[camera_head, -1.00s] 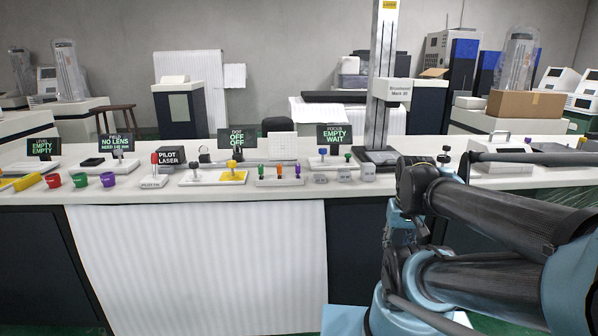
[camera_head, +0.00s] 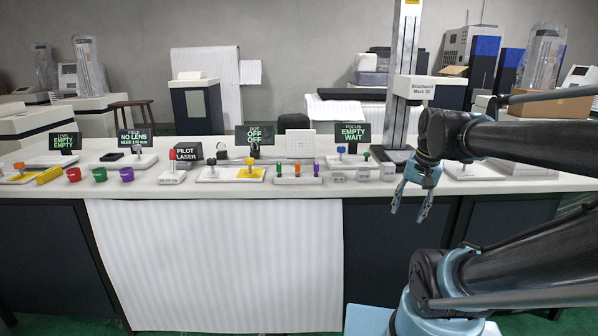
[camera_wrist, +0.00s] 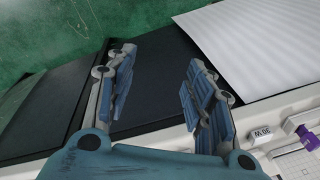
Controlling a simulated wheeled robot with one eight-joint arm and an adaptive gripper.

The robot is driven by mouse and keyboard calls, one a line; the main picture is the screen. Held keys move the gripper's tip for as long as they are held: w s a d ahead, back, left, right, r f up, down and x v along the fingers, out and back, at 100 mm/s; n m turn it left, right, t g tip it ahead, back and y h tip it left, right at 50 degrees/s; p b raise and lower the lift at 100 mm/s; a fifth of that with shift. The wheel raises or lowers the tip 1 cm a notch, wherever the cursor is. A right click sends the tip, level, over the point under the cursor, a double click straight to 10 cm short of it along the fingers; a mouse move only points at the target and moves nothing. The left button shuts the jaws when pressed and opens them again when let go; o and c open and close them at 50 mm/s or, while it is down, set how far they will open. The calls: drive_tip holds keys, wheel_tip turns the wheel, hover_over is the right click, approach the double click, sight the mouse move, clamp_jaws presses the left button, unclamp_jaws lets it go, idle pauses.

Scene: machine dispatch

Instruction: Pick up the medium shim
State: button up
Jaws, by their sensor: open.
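My gripper (camera_head: 407,214) is open and empty, fingers pointing down, in front of the bench's near edge in the head view. Its spread fingers also show in the wrist view (camera_wrist: 158,90), with dark cabinet front between them. Small grey blocks (camera_head: 338,178) stand near the bench's front edge, left of the gripper, before a display reading FOCUS EMPTY WAIT (camera_head: 352,133). One block with a small printed label (camera_wrist: 262,135) shows at the lower right of the wrist view. I cannot tell which thing is the medium shim; the labels are too small to read surely.
A rack with green, orange and purple pegs (camera_head: 298,181) stands left of the blocks. Red, green and purple cups (camera_head: 99,174) sit farther left. A tall column machine (camera_head: 404,85) rises behind. A white striped sheet (camera_head: 215,265) hangs from the bench front.

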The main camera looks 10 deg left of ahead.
drive_tip(key=w+a+r+m+g+y, duration=0.15)
drive_tip(key=w+a+r+m, duration=0.45)
drive_tip(key=w+a+r, duration=0.7)
drive_tip(key=m+g+y, duration=0.1)
drive_tip(key=m+y, duration=0.1)
drive_tip(key=m, duration=0.4)
approach(299, 163)
drive_tip(key=shift+g, duration=0.25)
drive_tip(key=x, duration=0.2)
drive_tip(key=w+x, duration=0.1)
drive_tip(key=x, duration=0.2)
drive_tip(key=shift+a+f, duration=0.1)
drive_tip(key=shift+f, duration=0.3)
drive_tip(key=shift+s+x, duration=0.15)
drive_tip(key=shift+x, duration=1.15)
drive_tip(key=shift+s+x, duration=0.15)
drive_tip(key=shift+x, duration=1.2)
drive_tip(key=c, duration=1.1)
